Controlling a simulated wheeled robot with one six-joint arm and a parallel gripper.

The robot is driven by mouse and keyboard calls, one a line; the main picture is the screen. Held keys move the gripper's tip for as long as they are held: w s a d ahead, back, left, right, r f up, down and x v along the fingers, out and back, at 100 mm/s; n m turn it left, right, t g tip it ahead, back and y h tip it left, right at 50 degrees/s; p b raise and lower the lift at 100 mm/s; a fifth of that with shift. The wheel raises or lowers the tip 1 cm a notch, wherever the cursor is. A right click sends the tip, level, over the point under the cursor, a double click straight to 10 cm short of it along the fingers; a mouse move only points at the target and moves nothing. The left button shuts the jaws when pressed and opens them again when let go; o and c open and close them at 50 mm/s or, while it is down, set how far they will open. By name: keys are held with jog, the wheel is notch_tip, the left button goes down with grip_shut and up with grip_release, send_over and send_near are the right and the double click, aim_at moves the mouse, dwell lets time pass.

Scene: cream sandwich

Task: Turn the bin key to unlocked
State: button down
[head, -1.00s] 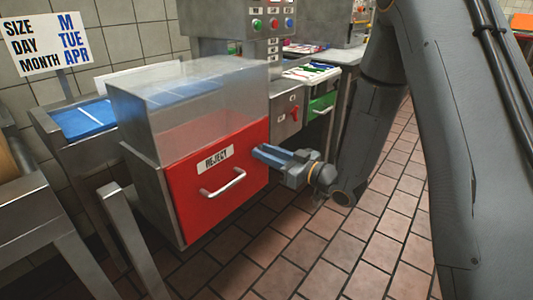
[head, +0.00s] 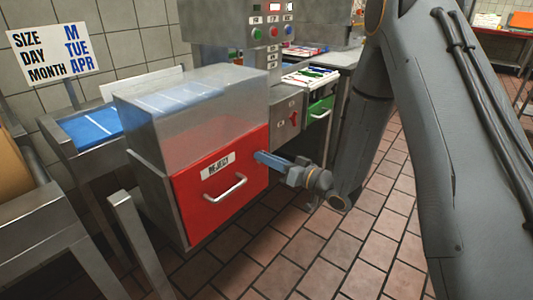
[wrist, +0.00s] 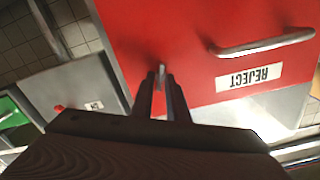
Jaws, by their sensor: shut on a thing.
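The reject bin has a red front (head: 205,215) with a white REJECT label and a silver handle, below a clear cover. It also fills the top of the wrist view (wrist: 200,30). My gripper (head: 257,155) is at the right upper part of the red front. In the wrist view my gripper (wrist: 160,92) is shut on a small metal key (wrist: 161,72) standing out from the red front. The key's far end and any lock markings are too small or hidden to tell. The fingers hide the key in the head view.
A grey box with a red switch (head: 294,118) stands right of the bin, with a green drawer (head: 320,110) beyond it. A panel with coloured buttons (head: 273,32) is above. A metal post (head: 135,235) stands at the front left. The tiled floor at right is open.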

jog(key=shift+w+d+f+m+p, duration=0.1)
jog(key=shift+m+p, duration=1.7)
jog(key=shift+m, duration=1.25)
jog(key=shift+f+m+p, duration=0.1)
jog(key=shift+m+p, duration=1.65)
jog(key=shift+m, duration=1.3)
jog(key=c, duration=1.9)
grip_release()
jog(key=shift+c, duration=0.2)
